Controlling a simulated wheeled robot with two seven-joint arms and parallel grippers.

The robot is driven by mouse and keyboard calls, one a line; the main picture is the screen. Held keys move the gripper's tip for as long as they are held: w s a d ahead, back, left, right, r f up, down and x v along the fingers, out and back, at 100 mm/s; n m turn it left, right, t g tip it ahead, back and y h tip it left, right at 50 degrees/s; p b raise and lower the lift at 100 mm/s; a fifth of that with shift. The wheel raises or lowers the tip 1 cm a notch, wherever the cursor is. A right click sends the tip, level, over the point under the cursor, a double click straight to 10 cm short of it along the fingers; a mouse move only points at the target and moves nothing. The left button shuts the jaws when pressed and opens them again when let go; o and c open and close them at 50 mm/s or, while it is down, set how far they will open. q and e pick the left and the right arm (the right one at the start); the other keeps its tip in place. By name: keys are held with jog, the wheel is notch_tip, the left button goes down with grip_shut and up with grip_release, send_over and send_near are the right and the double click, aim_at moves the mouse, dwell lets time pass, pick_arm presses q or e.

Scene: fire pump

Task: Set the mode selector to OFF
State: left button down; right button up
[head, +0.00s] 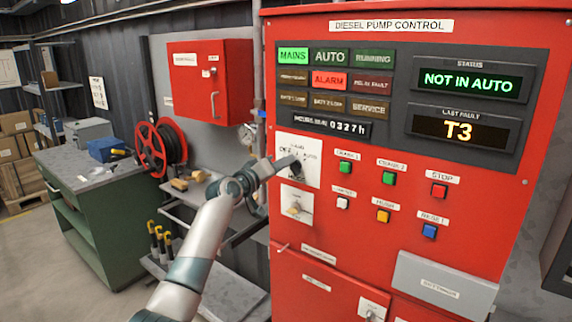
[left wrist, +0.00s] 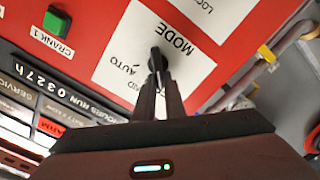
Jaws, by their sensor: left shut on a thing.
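The mode selector (left wrist: 156,60) is a dark knob on a white plate (left wrist: 190,62) of the red pump panel. The plate's MODE and AUTO lettering shows upside down in the left wrist view, with part of another word ending in ND. My left gripper (left wrist: 161,88) is shut on the knob, its dark fingers pointing at the plate. In the head view the left gripper (head: 287,164) covers most of the knob and part of its lettering. The knob's pointing direction is hard to tell. The status display (head: 468,82) reads NOT IN AUTO. My right gripper is not in view.
Below the plate is a second white plate with a selector (head: 295,206). Green (head: 345,168), red (head: 439,190), yellow (head: 383,216) and blue (head: 429,231) buttons stand to the right. A hose reel (head: 160,147) and green bench (head: 95,215) are at left.

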pick_arm(q)
jog(key=shift+n, duration=0.5)
jog(key=shift+a, duration=0.1)
jog(key=c, duration=1.8)
grip_release()
jog(key=shift+a+f, duration=0.1)
jog(key=shift+b+v, duration=3)
jog(key=shift+v, duration=5.65)
